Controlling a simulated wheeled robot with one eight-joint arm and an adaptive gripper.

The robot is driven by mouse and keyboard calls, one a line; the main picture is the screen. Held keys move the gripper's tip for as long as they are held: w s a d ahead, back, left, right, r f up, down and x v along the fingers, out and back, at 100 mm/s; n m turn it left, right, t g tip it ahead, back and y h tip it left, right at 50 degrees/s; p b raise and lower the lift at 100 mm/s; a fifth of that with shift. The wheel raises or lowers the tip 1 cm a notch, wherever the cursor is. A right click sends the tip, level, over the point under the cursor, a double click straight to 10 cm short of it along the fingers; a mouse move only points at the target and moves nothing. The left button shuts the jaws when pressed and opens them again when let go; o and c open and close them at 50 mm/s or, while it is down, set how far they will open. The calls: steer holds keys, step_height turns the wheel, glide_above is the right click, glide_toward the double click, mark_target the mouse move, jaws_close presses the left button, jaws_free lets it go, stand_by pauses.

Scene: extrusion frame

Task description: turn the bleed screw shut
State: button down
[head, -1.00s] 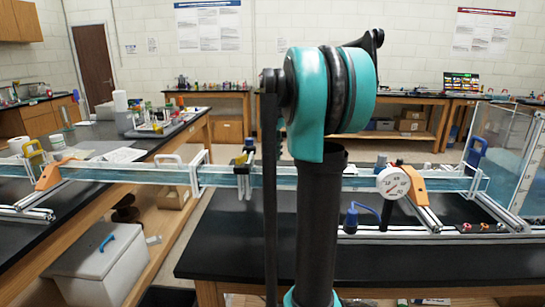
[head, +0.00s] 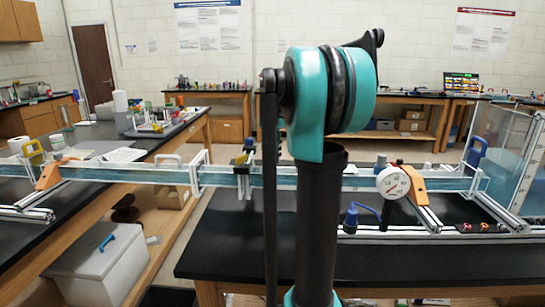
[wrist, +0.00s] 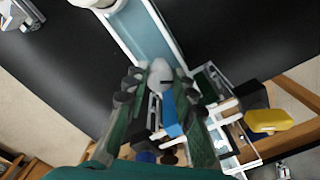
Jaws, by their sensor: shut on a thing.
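In the wrist view the bleed screw (wrist: 160,73) is a pale grey rounded head with a short dark slot mark at its right. It sits over the end of the clear blue channel (wrist: 138,30). My gripper (wrist: 160,83) has its dark green and grey fingers on both sides of the screw head, shut on it. The exact contact points are hard to make out. In the head view my arm stands in front of the channel (head: 225,180), and the screw and my gripper are hidden there.
A round white gauge (head: 393,183) and a blue-handled valve (head: 351,215) are right of my arm. A yellow clamp (wrist: 268,121) lies right of my gripper in the wrist view. A black bench (head: 430,257) runs below the channel.

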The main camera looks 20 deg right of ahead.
mark_target(273, 157)
steer(key=m, duration=1.1)
steer(key=shift+m, duration=0.5)
steer(key=c, duration=1.3)
jaws_free()
steer(key=shift+o, duration=0.2)
step_height(273, 157, up, 12)
